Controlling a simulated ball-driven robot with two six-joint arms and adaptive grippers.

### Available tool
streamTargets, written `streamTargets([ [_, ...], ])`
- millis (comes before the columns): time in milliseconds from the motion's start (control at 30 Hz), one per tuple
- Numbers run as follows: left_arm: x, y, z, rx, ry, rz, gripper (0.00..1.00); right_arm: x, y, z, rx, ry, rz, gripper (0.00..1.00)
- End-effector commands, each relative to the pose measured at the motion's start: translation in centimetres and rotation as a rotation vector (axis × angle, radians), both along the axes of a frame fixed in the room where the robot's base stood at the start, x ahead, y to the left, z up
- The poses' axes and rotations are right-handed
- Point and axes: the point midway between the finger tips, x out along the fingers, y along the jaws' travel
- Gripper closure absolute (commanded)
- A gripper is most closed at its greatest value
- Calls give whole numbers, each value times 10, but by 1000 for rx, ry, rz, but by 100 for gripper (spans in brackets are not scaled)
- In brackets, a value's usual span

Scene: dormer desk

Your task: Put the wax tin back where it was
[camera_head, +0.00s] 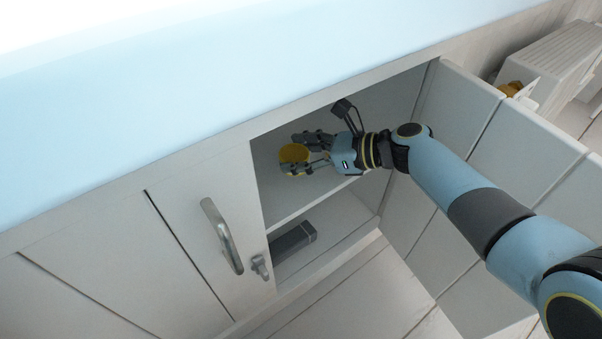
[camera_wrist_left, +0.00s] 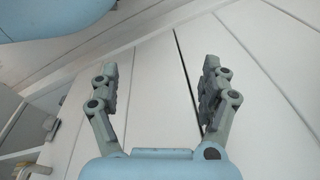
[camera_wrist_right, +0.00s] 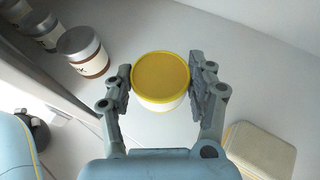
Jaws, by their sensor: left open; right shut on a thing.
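A round white tin with a yellow lid, seemingly the wax tin (camera_head: 293,154), is inside the open cupboard, over the upper shelf (camera_head: 318,190). My right gripper (camera_head: 306,153) is shut on it. In the right wrist view the tin (camera_wrist_right: 161,73) sits upright between the two fingers, lid towards the camera. I cannot tell whether its base touches the shelf. My left gripper is outside the head view; in the left wrist view (camera_wrist_left: 160,68) it is open and empty, facing pale panels.
Several lidded jars (camera_wrist_right: 83,50) stand left of the tin in the right wrist view; a cream box (camera_wrist_right: 260,151) lies at lower right. A dark grey box (camera_head: 293,240) is in the lower compartment. The open door (camera_head: 470,130) is on the right; the left door (camera_head: 190,235) is shut.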

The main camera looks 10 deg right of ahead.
Motion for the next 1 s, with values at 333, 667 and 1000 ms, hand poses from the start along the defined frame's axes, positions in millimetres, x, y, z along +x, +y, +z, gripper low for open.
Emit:
streamTargets([
  [333,19,-12,26,-28,-80,-9,20,0,0,-32,0,2,-1,90],
  [667,36,-22,54,-54,-185,-19,20,-2,-3,-50,0,-2,-1,90],
  [1000,38,-22,51,-53,-201,-19,20,-2,-3,-52,0,-2,0,41],
])
